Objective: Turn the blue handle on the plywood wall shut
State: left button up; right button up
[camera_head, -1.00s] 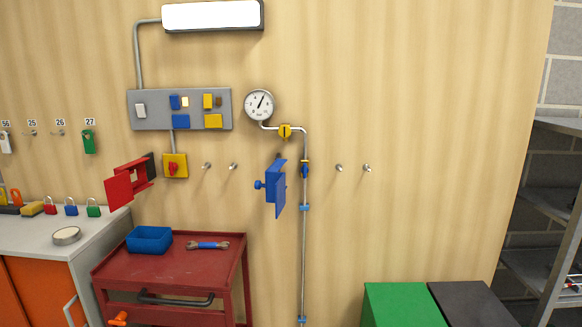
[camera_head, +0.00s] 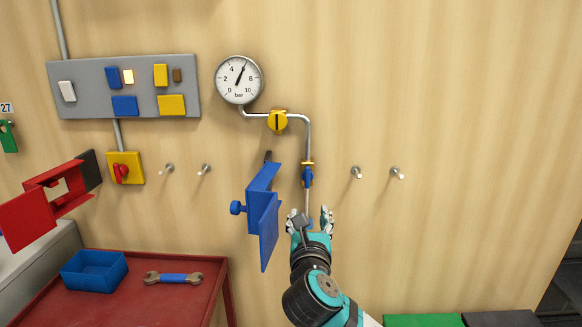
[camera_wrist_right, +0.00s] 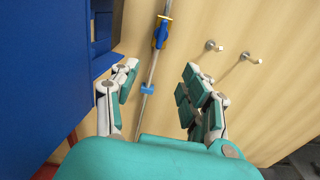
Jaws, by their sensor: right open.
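The blue handle (camera_head: 307,176) sits on a valve on the thin vertical pipe on the plywood wall, below the pressure gauge. It points along the pipe. In the right wrist view the blue handle (camera_wrist_right: 160,34) shows near the top, with a yellow piece at its upper end. My right gripper (camera_head: 309,215) is open and empty, just below the handle in the head view and apart from it. In the right wrist view its fingers (camera_wrist_right: 160,76) are spread to either side of the pipe's line. My left gripper is not in view.
A blue open cover (camera_head: 264,208) stands out from the wall just left of my right gripper. A yellow valve knob (camera_head: 277,121) and gauge (camera_head: 239,80) are above. Wall pegs (camera_head: 357,172) are to the right. A red cart (camera_head: 150,295) is lower left.

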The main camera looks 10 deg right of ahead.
jog(key=r, duration=0.2)
send_near(307, 176)
jog(key=p+x, duration=0.1)
jog(key=x, duration=0.7)
jog(key=shift+w, duration=0.15)
jog(key=shift+w+d, duration=0.25)
jog(key=shift+w, duration=0.4)
grip_shut()
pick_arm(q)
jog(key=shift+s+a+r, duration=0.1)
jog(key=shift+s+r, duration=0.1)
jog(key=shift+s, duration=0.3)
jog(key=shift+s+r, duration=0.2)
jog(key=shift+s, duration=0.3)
